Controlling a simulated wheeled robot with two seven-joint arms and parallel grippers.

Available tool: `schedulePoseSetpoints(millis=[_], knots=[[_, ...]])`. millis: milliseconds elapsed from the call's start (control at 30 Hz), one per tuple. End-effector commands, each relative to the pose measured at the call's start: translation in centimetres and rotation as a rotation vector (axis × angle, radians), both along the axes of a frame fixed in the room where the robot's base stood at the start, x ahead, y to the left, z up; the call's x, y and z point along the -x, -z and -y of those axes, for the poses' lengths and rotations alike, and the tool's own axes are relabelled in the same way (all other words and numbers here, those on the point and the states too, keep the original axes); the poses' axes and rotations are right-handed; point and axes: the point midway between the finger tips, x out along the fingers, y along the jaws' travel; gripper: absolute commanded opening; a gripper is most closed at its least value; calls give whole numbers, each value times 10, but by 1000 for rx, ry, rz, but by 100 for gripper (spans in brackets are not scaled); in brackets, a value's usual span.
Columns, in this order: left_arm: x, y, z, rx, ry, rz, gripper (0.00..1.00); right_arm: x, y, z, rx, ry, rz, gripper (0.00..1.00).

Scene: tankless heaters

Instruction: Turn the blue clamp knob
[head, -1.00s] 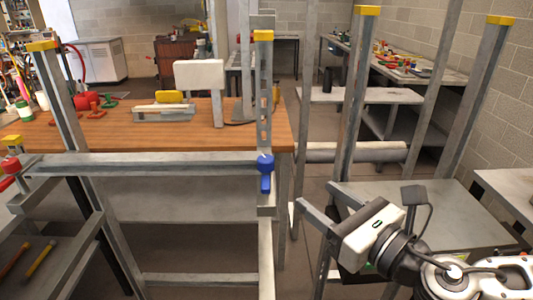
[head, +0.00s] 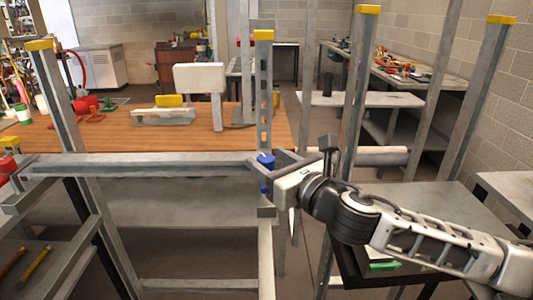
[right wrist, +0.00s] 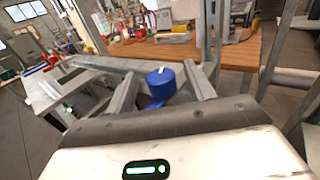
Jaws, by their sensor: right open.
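The blue clamp knob (head: 266,161) sits on the upright metal post at the right end of the horizontal grey bar (head: 150,165). My right gripper (head: 268,168) reaches in from the right, with its fingers around the knob's height and very near it. In the right wrist view the knob (right wrist: 161,84) shows between the two open fingers (right wrist: 160,88), with a blue handle part below it. The fingers stand apart on either side of it; I cannot tell whether either touches it. My left gripper is not in view.
A red knob (head: 8,166) is at the bar's left end. A wooden workbench (head: 100,138) with tools stands behind the frame. Grey posts with yellow caps (head: 367,9) rise at right, near my right arm. A grey table top (head: 430,210) lies under that arm.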

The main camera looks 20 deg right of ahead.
Motion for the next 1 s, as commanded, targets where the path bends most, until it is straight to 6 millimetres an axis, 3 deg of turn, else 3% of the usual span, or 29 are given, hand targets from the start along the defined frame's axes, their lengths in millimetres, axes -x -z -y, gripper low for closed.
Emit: schedulePoseSetpoints(millis=[167,467,633,1000], knots=[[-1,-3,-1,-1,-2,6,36,-13,0,-5,0,0,-1,54],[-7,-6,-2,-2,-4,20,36,-15,1,-5,0,0,-1,54],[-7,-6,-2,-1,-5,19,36,-15,1,-5,0,0,-1,9],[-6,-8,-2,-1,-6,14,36,-15,0,-4,1,-38,-2,9]])
